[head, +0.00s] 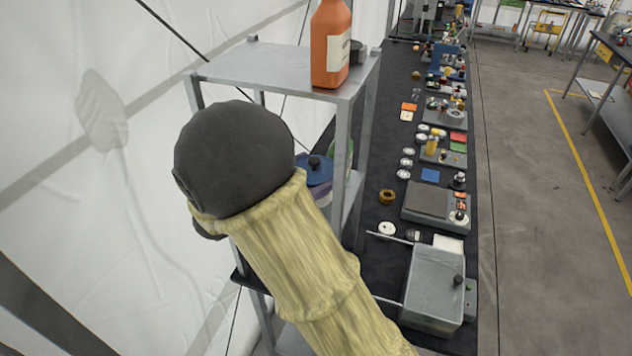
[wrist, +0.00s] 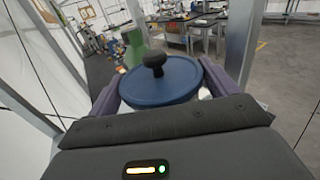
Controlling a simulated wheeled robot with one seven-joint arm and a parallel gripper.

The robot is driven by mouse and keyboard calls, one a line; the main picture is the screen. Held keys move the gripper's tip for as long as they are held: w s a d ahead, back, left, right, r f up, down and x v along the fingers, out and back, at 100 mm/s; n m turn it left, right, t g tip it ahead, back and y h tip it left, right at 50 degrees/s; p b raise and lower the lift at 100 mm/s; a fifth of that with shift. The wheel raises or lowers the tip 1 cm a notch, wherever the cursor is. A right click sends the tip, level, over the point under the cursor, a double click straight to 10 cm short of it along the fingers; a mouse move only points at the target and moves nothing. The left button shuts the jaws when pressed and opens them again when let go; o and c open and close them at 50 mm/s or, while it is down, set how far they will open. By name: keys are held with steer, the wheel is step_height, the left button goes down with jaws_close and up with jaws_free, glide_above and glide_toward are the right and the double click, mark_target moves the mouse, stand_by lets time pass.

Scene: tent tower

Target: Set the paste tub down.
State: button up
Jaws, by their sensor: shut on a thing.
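The paste tub (wrist: 160,84) has a blue lid with a black knob and a pale body, which shows only in slivers under the lid. My gripper (wrist: 160,92) is shut on it, with one purple-grey finger on each side in the wrist view. In the head view, the tub's lid (head: 318,174) shows past my arm, under the top board of a grey metal rack (head: 265,66). My wrist and sleeve cover most of the gripper there. The tub's underside is hidden, so I cannot tell whether it touches a surface.
An orange bottle (head: 328,50) stands on the rack's top board, above the tub. A rack post (head: 343,150) is close to the tub's right. A green thing (wrist: 133,45) stands just beyond the tub. A long black bench (head: 385,150) holds many small items; a grey box (head: 434,285) stands at its near end.

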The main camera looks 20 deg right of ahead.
steer(key=shift+w+d, duration=0.1)
steer(key=shift+d, duration=0.3)
steer(key=shift+w+d+f+p, duration=0.1)
steer(key=shift+d+f+p, duration=0.1)
steer(key=shift+f+p, duration=0.35)
steer(key=shift+w+d+f+p, duration=0.15)
steer(key=shift+f+p, duration=0.2)
steer(key=shift+f, duration=0.35)
steer(key=shift+a+f, duration=0.1)
steer(key=shift+f, duration=0.4)
steer(key=shift+s, duration=0.15)
steer(key=shift+f, duration=0.2)
steer(key=o, duration=0.9)
